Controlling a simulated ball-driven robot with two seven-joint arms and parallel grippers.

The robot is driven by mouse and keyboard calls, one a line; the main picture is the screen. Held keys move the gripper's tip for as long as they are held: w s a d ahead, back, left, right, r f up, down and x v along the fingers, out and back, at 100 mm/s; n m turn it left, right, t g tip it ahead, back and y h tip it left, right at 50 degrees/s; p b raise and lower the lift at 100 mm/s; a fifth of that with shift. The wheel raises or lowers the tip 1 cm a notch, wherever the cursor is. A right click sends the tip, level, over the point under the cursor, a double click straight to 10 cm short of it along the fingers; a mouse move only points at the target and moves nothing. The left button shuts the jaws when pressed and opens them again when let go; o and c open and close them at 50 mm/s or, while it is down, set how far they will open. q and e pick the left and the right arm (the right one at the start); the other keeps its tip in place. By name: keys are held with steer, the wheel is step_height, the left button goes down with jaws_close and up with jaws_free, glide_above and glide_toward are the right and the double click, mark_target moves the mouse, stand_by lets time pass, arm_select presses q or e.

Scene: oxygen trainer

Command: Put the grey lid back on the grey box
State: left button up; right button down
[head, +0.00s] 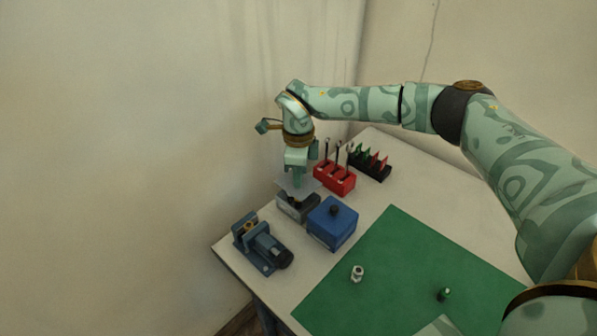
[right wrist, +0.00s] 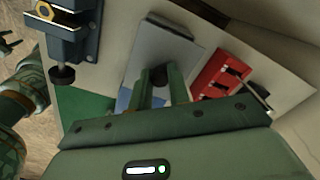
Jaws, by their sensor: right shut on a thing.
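The grey lid (head: 285,184) is a thin plate held over the open grey box (head: 298,211) at the back left of the table. My right gripper (head: 299,177) points down and is shut on the lid's dark knob (right wrist: 158,76). The lid looks roughly above the box; exact alignment is hard to tell. My left gripper is out of view.
A blue box with a black knob (head: 332,226) stands close to the grey box's right. A blue vise (head: 262,246) is in front on the left. A red tool holder (head: 334,179) and a black rack (head: 370,164) stand behind. The green mat (head: 400,265) is mostly clear.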

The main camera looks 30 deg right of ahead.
stand_by(0.4)
steer(key=shift+p, duration=0.3)
stand_by(0.6)
steer(key=shift+f, duration=0.25)
steer(key=shift+f+b, duration=0.7)
steer(key=shift+f, duration=1.3)
steer(key=c, duration=1.2)
jaws_free()
steer(key=shift+c, duration=0.2)
steer(key=shift+r, duration=0.2)
step_height(320, 180, up, 16)
steer(key=p, duration=0.2)
steer(key=shift+p, duration=0.4)
